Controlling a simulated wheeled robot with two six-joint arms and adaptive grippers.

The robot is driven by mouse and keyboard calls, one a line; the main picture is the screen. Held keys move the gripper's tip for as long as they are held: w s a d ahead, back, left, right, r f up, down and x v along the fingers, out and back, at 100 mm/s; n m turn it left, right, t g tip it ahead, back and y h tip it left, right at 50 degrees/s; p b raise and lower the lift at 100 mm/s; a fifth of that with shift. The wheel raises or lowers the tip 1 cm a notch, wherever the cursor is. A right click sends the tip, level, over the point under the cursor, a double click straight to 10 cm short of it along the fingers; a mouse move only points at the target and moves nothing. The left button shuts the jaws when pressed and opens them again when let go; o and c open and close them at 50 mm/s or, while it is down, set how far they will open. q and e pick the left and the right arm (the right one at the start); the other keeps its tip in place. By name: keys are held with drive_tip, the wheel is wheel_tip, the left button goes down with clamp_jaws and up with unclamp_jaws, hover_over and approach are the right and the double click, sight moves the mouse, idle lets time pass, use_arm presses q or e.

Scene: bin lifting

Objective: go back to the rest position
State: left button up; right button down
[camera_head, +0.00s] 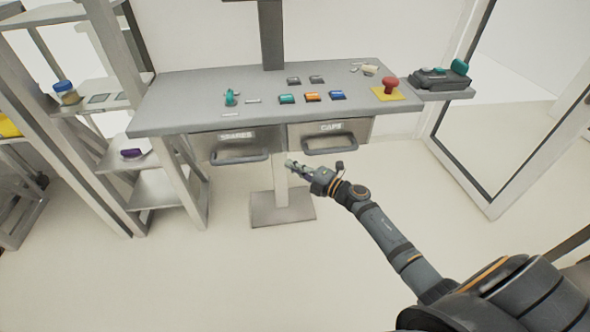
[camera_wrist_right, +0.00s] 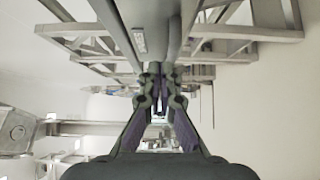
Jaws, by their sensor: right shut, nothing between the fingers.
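My right gripper (camera_head: 291,164) is in the head view, at the end of my right arm, which reaches in from the lower right. It hangs in the air in front of the table, just below the two drawers. It is shut and empty. In the right wrist view its fingers (camera_wrist_right: 158,102) come together at the middle with nothing held between them. My left gripper does not show in either view.
A shelf (camera_head: 155,190) stands left, a glass door frame (camera_head: 480,190) right. Open floor lies in front.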

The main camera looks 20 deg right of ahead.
drive_tip(key=s+d+f+m+h, duration=0.2)
drive_tip(key=f+m, duration=0.2)
drive_tip(key=f, duration=0.3)
drive_tip(key=s+d+f+m+g+h, duration=0.1)
drive_tip(key=s+d+f+m+h, duration=0.2)
drive_tip(key=f, duration=0.4)
drive_tip(key=s+d+f+m+h, duration=0.2)
drive_tip(key=f+m, duration=0.2)
drive_tip(key=f, duration=0.2)
drive_tip(key=s+d+f+m+g+h, duration=0.1)
drive_tip(key=s+f+m+g+h, duration=0.35)
drive_tip(key=s+f, duration=1.15)
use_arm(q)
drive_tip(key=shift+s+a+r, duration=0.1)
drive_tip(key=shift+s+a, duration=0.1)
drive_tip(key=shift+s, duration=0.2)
use_arm(e)
drive_tip(key=s+a+f+m+g, duration=0.2)
drive_tip(key=s+f+g, duration=0.1)
drive_tip(key=s, duration=0.6)
drive_tip(key=s+a+f+m+g+y, duration=0.1)
drive_tip(key=s+a+f+m+g, duration=0.1)
drive_tip(key=s+f, duration=0.4)
drive_tip(key=s+a+f+m+g+y, duration=0.1)
drive_tip(key=s+f+m+g, duration=0.3)
drive_tip(key=s, duration=0.9)
drive_tip(key=shift+a+f, duration=0.35)
drive_tip(key=shift+a, duration=0.3)
